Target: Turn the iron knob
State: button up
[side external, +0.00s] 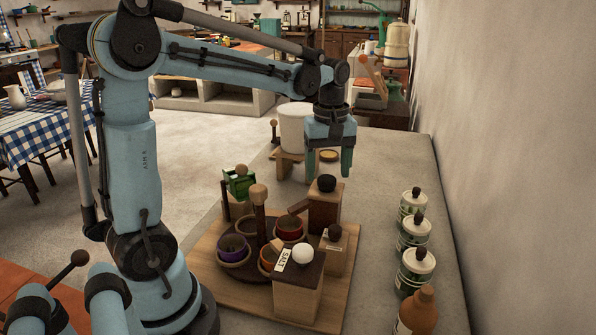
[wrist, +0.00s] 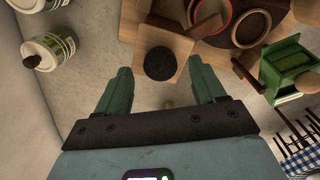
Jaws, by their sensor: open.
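A round black knob (side external: 327,183), which looks like the iron knob, sits on top of a tall wooden block (side external: 325,207) at the back right of a wooden board. In the wrist view the same dark disc (wrist: 160,63) lies on its pale square top, close to the line between my two fingertips. My gripper (side external: 328,168) points down above the block, with its green fingers spread. The wrist view also shows my gripper (wrist: 158,72) open and empty. I cannot tell the exact height gap, and I see no contact.
Several pots and a green holder (side external: 239,183) crowd the board. Jars (side external: 416,266) line the right, beside the wall. The counter between is clear.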

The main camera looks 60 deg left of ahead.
jog(key=shift+f, duration=0.8)
jog(key=c, duration=1.1)
jog(key=shift+o, duration=0.2)
